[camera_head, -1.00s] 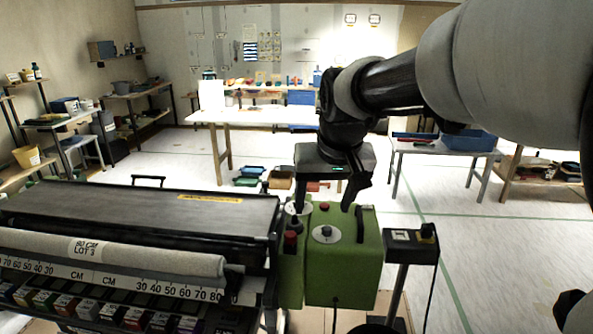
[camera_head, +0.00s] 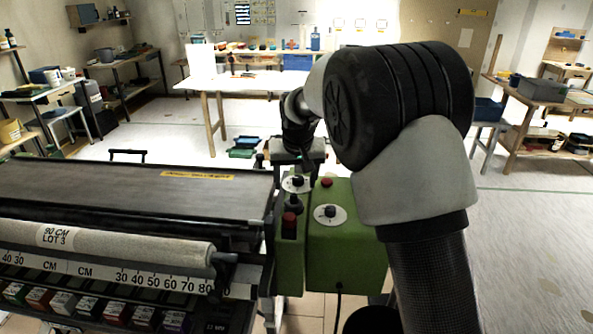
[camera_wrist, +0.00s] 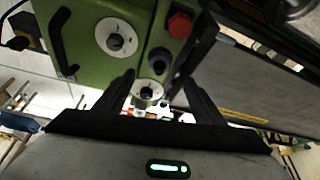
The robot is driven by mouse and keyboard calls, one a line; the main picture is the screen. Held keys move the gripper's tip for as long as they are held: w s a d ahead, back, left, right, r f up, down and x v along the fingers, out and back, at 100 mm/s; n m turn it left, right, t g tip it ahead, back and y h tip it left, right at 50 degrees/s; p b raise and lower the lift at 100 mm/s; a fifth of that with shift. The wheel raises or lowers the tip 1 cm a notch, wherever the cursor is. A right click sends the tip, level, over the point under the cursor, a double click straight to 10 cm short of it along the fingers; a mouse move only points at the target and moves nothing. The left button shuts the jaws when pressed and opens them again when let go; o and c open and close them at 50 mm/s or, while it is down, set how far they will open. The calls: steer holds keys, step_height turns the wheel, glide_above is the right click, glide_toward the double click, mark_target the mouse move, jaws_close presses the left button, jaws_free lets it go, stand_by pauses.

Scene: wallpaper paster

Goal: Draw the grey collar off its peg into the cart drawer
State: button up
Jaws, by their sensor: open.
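My gripper (camera_head: 305,160) is behind the top of the green control box in the head view, partly hidden by my own arm. In the wrist view its two fingers (camera_wrist: 160,80) are apart with nothing clearly held between them. A small pale grey round piece (camera_wrist: 148,92) shows between the fingers, near the green housing. I cannot tell whether it is the grey collar on its peg or a dial. No cart drawer can be made out for sure.
The green control box (camera_head: 345,255) carries a white dial (camera_head: 330,214) and red button (camera_head: 327,183). A red knob (camera_head: 290,221) stands beside it. The pasting machine (camera_head: 110,190) with its paper roll (camera_head: 120,240) fills the left.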

mark_target(294, 201)
steer(key=x, duration=1.1)
steer(key=shift+w+f, duration=0.15)
steer(key=c, duration=1.3)
steer(key=shift+o, duration=0.2)
step_height(294, 201, up, 7)
steer(key=p, duration=0.3)
steer(key=shift+r+p, duration=1.35)
steer(key=shift+r, duration=0.5)
